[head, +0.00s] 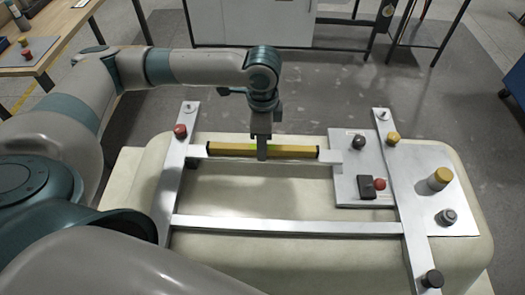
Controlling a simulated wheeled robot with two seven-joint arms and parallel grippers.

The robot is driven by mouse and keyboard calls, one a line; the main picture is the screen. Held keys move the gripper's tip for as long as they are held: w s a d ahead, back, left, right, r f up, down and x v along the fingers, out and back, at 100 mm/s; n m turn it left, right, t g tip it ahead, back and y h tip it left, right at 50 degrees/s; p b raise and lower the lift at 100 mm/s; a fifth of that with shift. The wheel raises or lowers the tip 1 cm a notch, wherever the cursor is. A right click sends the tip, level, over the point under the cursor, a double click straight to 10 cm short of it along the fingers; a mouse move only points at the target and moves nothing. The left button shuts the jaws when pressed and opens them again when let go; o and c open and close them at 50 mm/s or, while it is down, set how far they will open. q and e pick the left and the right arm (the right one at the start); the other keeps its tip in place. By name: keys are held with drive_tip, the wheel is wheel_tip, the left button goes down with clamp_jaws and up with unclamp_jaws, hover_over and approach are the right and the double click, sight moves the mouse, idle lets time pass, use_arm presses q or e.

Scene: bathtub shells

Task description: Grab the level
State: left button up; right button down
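The level (218,149) is a long yellow bar with dark ends and a green patch near its middle. It lies lengthwise from left to right along the far metal crossbar, over the pale tub shell. My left gripper (262,152) points down at the middle of the level. One finger shows in front of the near face of the level; the far finger is hidden. I cannot tell whether the fingers press on it. My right gripper is not in view.
A metal frame (290,225) lies on the tub shell (265,195). A red knob (180,130) stands on the left rail. A wooden table is at upper left.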

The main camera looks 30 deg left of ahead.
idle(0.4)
use_arm(q)
clamp_jaws()
drive_tip(key=shift+r, duration=0.1)
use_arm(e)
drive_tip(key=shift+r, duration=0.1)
